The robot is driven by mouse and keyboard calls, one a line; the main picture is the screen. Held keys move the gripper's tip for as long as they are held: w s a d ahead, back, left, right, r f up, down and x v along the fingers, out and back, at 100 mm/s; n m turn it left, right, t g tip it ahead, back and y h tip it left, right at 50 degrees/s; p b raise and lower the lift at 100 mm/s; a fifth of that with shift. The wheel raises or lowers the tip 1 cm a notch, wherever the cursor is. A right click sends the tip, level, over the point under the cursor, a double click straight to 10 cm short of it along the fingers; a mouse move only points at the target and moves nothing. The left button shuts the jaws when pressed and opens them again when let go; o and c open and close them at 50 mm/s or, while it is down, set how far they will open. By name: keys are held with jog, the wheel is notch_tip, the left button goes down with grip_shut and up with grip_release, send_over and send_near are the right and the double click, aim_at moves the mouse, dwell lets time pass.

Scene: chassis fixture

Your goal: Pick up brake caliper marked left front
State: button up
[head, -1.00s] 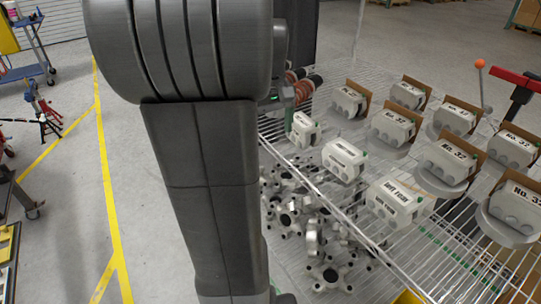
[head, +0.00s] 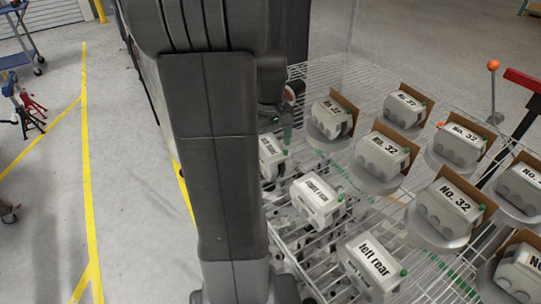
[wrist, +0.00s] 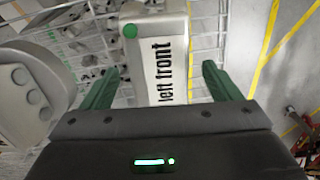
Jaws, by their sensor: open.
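The caliper marked left front (wrist: 160,60) is a pale grey block with black lettering and a green cap. In the wrist view it lies between the two green fingers of my gripper (wrist: 162,70), with a gap on each side. My gripper is open and empty. In the head view the same caliper (head: 272,158) sits at the far end of the front row on the wire shelf, partly hidden by my arm. My gripper (head: 287,132) is just above and behind it there, with one green finger visible.
Calipers marked right front (head: 318,202) and left rear (head: 372,268) stand in the same row, nearer. Several No. 32 calipers on round grey stands with brown backing fill the wire shelf (head: 345,75) to the right. Star-shaped metal parts lie below the shelf.

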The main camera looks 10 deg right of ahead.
notch_tip(320, 180, down, 4)
jog(key=shift+s+d, duration=0.1)
jog(key=c, duration=1.6)
jog(key=shift+r, duration=0.1)
grip_shut()
jog(key=shift+r, duration=0.1)
